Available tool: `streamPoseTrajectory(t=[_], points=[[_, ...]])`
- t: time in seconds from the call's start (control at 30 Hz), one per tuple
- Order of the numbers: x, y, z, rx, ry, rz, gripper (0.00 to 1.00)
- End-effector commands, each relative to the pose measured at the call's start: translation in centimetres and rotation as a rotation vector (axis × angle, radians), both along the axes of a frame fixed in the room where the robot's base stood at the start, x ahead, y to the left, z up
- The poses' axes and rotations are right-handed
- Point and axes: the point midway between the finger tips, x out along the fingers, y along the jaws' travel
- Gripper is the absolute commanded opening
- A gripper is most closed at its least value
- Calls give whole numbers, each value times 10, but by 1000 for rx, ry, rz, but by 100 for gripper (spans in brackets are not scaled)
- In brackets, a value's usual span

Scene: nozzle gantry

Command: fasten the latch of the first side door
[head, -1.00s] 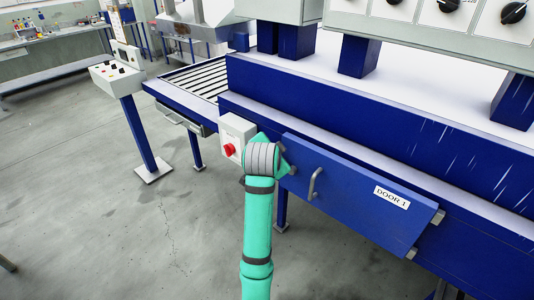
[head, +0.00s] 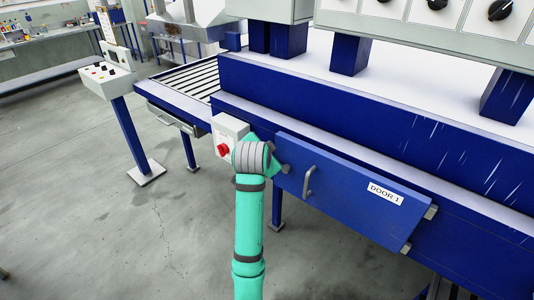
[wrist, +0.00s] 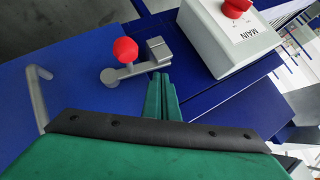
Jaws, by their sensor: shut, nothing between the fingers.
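The blue first side door (head: 345,189), labelled DOOR 1, lies against the blue machine frame, with a grey bar handle (head: 308,181). In the wrist view the latch (wrist: 127,71) is a grey lever with a red ball knob (wrist: 125,50), pivoting near the door edge. Its free end points right, close beside a grey catch block (wrist: 157,48) on the frame. I cannot tell whether it is fully seated. My gripper (wrist: 162,82) is shut and empty, its green fingertips just below the lever's free end; contact is unclear. My arm hides the gripper in the head view.
A grey MAIN switch box (wrist: 229,35) with a red knob stands close right of the latch. A control pedestal (head: 110,80) and roller conveyor (head: 185,80) are to the left. The floor (head: 110,220) left of my arm is clear.

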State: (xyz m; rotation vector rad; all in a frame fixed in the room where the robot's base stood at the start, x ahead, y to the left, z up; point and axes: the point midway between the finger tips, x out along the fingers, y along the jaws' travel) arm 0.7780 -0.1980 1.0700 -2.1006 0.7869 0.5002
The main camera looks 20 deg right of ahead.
Motion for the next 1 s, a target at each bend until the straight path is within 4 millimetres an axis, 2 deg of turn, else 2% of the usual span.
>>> streamPoseTrajectory(t=[0.17, 0.3, 0.6, 0.8, 1.0], points=[[-1, -1, 18, -1, -4, -1, 0], [-3, -4, 45, 0, -6, -1, 0], [-34, 31, 86, -1, -5, 2, 0], [-47, 44, 103, 0, -2, 0, 0], [-52, 49, 109, 1, 0, -1, 0]])
